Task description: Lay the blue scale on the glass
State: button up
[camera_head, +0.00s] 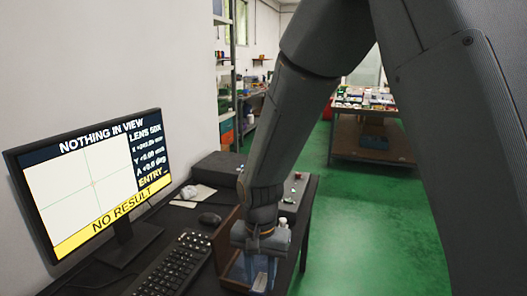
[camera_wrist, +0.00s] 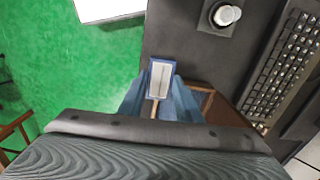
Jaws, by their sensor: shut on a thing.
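My gripper (camera_head: 258,270) points down at the near right end of the dark bench, beside a brown open box. In the wrist view my gripper (camera_wrist: 160,92) is shut on a small rectangular piece with a blue rim and a pale grey middle, which I take as the blue scale (camera_wrist: 159,76). The scale is held between the blue-grey fingers; its lower part is hidden. In the head view a small pale-blue piece (camera_head: 261,281) shows at the fingertips. I cannot make out the glass for certain in either view.
The monitor (camera_head: 95,178) reads "NOTHING IN VIEW" and "NO RESULT". A white round piece in a black holder (camera_wrist: 226,15) stands on the bench. Green floor (camera_head: 370,220) lies right.

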jog(key=w+d+f+n, duration=0.1)
jog(key=w+d+f, duration=0.1)
jog(key=d+f, duration=0.4)
jog(key=w+d+f+n, duration=0.2)
jog(key=d+f, duration=0.5)
jog(key=d, duration=0.6)
jog(key=shift+w+d, duration=0.35)
jog(key=shift+d, duration=0.05)
jog(key=shift+s+f, duration=0.1)
